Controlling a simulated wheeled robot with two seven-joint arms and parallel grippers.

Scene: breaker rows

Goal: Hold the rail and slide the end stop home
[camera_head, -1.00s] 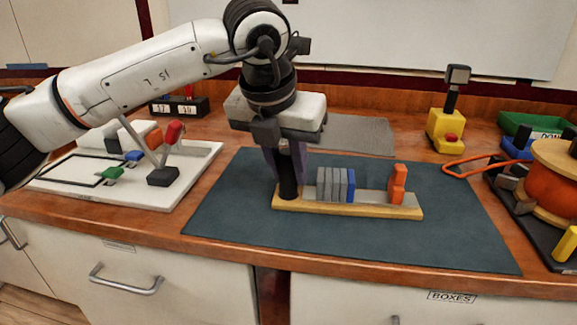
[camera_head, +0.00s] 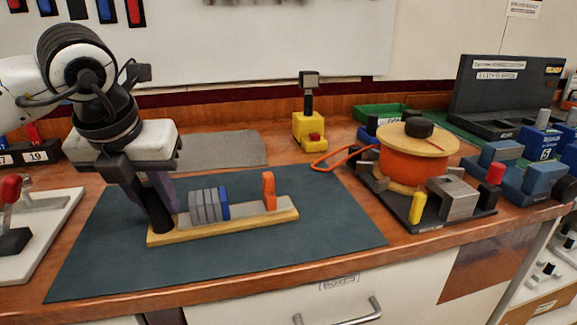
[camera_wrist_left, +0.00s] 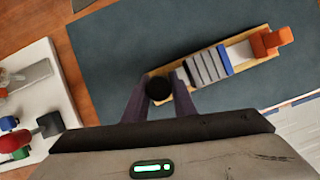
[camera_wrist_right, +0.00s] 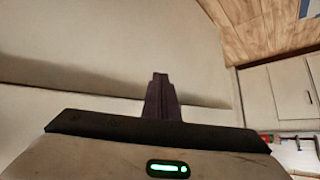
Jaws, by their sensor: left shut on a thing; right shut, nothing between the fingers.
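The rail (camera_head: 250,214) is a grey strip on a yellow wooden base, lying on the dark mat. It carries several grey blocks (camera_head: 206,206) and a blue block (camera_head: 224,204) side by side. The orange end stop (camera_head: 269,191) stands upright near the right end, with a gap of bare rail between it and the blue block. My left gripper (camera_head: 158,202) is shut on the black post (camera_wrist_left: 158,89) at the rail base's left end. My right gripper (camera_wrist_right: 160,78) is shut and empty in the right wrist view, away from the rail; the head view does not show it.
The dark mat (camera_head: 290,245) is clear in front of the rail. Right of it stand an orange spool (camera_head: 412,162) with a cable and a yellow post (camera_head: 417,207). A yellow stand (camera_head: 310,128) is behind, a white board (camera_head: 45,235) at left.

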